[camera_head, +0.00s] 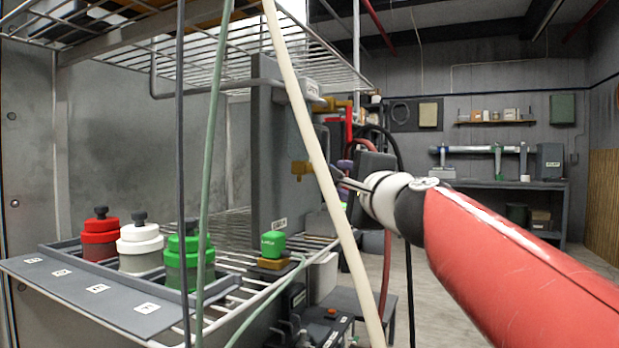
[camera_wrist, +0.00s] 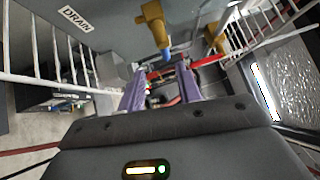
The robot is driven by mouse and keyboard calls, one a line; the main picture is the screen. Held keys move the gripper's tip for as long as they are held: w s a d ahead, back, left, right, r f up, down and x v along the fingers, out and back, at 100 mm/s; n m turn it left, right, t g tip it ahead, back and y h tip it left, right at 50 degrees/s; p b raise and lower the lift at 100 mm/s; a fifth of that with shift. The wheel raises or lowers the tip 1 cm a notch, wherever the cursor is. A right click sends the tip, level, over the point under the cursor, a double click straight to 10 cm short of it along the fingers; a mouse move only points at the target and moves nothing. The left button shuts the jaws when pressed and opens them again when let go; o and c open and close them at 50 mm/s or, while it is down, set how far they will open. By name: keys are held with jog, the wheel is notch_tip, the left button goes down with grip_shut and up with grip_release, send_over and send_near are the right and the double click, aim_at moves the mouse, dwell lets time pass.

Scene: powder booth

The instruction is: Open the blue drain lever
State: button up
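In the wrist view a brass fitting (camera_wrist: 152,24) carries a small blue piece (camera_wrist: 165,54) at its lower end, which looks like the blue lever; it lies just beyond my fingertips. A white DRAIN label (camera_wrist: 75,17) is on the grey panel to its left. My gripper (camera_wrist: 159,76) has two purple fingers standing apart, with nothing clearly held between them. In the head view my gripper (camera_head: 343,170) is right of the grey panel and a brass fitting (camera_head: 302,168), partly behind a slanting cream pole. The blue lever cannot be made out there.
Red, white and green capped jars (camera_head: 140,247) stand in a grey tray (camera_head: 95,297) at left. A green block (camera_head: 272,244) sits near the rack edge. A cream pole (camera_head: 318,160) and hoses cross in front. A workbench (camera_head: 500,184) stands at the back.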

jog(key=shift+m, duration=0.3)
jog(key=p+x, duration=0.1)
jog(key=x, duration=0.4)
jog(key=p+x, duration=0.1)
jog(key=x, duration=0.2)
jog(key=shift+d+r+p, duration=0.1)
jog(key=shift+r+p, duration=0.25)
jog(key=shift+r, duration=0.05)
grip_shut()
